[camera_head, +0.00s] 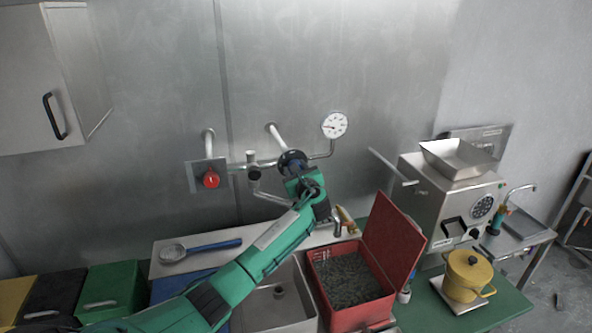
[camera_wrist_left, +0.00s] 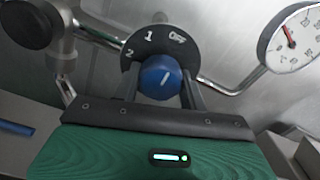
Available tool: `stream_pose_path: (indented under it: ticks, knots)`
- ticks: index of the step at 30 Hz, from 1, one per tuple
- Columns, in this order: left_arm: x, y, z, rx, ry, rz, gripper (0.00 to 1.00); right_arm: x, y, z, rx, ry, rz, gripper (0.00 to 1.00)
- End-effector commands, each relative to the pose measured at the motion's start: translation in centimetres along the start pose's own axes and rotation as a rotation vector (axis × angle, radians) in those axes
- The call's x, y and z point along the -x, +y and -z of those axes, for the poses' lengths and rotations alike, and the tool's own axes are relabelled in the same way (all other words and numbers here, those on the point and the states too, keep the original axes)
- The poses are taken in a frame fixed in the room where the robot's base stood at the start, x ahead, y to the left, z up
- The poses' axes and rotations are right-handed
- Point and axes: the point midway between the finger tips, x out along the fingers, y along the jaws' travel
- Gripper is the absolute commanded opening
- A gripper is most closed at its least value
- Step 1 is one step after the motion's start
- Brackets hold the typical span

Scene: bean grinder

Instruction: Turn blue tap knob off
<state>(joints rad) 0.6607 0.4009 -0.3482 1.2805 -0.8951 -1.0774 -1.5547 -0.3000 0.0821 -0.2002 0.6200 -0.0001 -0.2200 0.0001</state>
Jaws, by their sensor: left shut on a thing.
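The blue tap knob (camera_wrist_left: 160,77) sits at the middle of a black dial plate (camera_wrist_left: 150,42) marked 2, 1 and OFF. A white line on the knob slants up and right, toward the OFF side. My left gripper (camera_wrist_left: 160,88) has a finger on each side of the knob and is shut on it. In the head view the left gripper (camera_head: 294,174) reaches the dial plate (camera_head: 291,158) on the wall pipe and hides the knob. My right gripper is in neither view.
Below are a sink (camera_head: 275,306) and an open red box (camera_head: 343,318) of dark beans. A steel grinder (camera_head: 432,205) and a yellow pot (camera_head: 465,277) stand right.

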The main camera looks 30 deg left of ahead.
Motion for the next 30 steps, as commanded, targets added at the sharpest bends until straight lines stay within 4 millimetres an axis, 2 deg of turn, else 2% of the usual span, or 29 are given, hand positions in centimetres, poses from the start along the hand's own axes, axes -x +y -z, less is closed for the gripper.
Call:
stream_pose_path:
  ticks: [19,20,23,30]
  knots:
    - [-0.01,0.03,0.01,-0.052,0.0,0.0,0.19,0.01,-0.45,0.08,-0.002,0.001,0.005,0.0]
    - [-0.01,0.03,0.01,-0.052,0.0,0.0,0.46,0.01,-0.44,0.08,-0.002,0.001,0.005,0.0]
    - [-0.01,0.03,0.02,-0.051,0.0,0.0,0.64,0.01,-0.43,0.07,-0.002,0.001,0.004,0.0]
    - [0.0,0.03,0.02,-0.05,0.0,0.0,0.64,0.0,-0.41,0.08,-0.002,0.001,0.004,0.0]
